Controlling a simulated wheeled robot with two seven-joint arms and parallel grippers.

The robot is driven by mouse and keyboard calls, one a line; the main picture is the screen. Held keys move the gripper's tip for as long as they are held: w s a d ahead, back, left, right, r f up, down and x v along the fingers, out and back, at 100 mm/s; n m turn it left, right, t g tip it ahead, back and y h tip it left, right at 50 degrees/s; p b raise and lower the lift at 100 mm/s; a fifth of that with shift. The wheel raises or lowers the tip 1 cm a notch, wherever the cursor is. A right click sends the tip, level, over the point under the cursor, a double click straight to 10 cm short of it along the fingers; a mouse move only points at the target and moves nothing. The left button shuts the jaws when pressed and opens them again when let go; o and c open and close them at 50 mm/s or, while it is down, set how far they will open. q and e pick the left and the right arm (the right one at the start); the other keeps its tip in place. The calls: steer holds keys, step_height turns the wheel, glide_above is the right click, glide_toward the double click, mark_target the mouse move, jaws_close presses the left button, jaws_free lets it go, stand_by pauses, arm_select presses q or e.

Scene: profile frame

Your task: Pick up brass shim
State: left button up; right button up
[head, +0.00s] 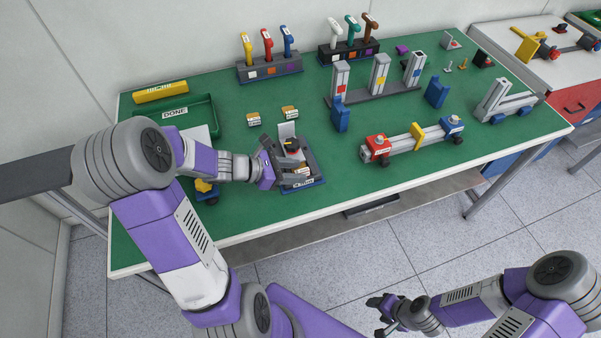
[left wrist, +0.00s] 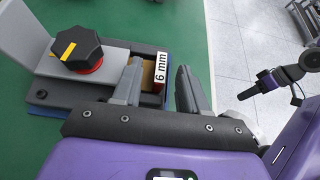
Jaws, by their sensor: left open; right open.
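In the left wrist view, a brass-coloured piece (left wrist: 149,74), which looks like the brass shim, sits beside a white "6 mm" label (left wrist: 160,72) at the end of a dark fixture. My left gripper (left wrist: 160,82) is open, with one finger on each side of the shim and label; whether they touch cannot be told. In the head view, my left gripper (head: 286,158) is over the fixture (head: 313,166) near the table's front edge, and partly hides it. My right gripper (head: 378,314) is open and empty, over the floor in front of the table.
The fixture has a black knob (left wrist: 77,48) and a grey upright plate (left wrist: 25,30). Two small labelled blocks (head: 253,119) (head: 290,112) lie behind it. A green DONE tray (head: 205,103) is at the left. A profile assembly (head: 400,146) lies to the right; green tabletop between is clear.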

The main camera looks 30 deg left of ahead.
arm_select(q)
steer(key=shift+w+d+f, duration=0.25)
steer(key=shift+w+d, duration=0.15)
jaws_close()
steer(key=shift+r, duration=0.2)
